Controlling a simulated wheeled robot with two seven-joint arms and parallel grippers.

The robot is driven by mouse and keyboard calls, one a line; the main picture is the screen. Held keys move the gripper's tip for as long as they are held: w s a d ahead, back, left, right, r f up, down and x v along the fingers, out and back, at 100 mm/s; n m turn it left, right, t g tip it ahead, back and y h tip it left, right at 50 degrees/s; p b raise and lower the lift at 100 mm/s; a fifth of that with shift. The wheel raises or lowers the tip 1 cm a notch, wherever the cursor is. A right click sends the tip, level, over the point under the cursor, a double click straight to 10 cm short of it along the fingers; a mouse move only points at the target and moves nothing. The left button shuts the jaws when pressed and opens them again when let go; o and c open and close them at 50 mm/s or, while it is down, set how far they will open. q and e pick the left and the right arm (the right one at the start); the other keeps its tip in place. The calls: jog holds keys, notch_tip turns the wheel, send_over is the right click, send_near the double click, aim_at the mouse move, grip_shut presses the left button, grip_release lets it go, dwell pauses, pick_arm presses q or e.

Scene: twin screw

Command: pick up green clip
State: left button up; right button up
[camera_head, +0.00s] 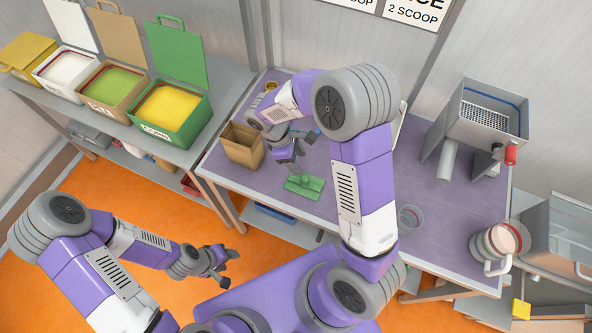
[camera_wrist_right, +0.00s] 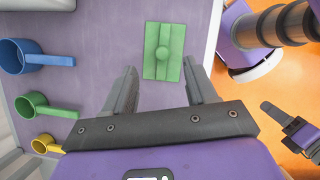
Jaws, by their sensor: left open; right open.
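The green clip (camera_head: 305,186), a flat green plate with a raised round knob in its middle, lies on the purple table top (camera_head: 275,210). It also shows in the right wrist view (camera_wrist_right: 163,62), ahead of the fingertips and between their lines. My right gripper (camera_head: 287,158) is open and empty, just behind and to the left of the clip in the head view; its two fingers also show in the right wrist view (camera_wrist_right: 160,78). My left gripper (camera_head: 222,270) is open and empty, off the table over the orange floor.
A brown open box (camera_head: 242,146) stands left of my right gripper. Blue (camera_wrist_right: 30,57), green (camera_wrist_right: 42,105) and yellow (camera_wrist_right: 45,145) scoops lie along one side. A clear cup (camera_head: 410,216) and a metal sieve machine (camera_head: 480,122) stand to the right. Lidded bins (camera_head: 172,118) line the left bench.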

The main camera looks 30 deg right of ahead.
aim_at(304, 178)
jog(key=f+b, duration=0.4)
jog(key=f, duration=0.1)
jog(key=shift+w, duration=0.35)
jog(key=shift+s+d+f+b, duration=0.15)
jog(key=shift+s+f+b, duration=0.25)
jog(key=shift+f, duration=0.2)
jog(key=b+x, duration=0.1)
jog(key=x, duration=0.5)
jog(key=shift+f, duration=0.2)
grip_shut()
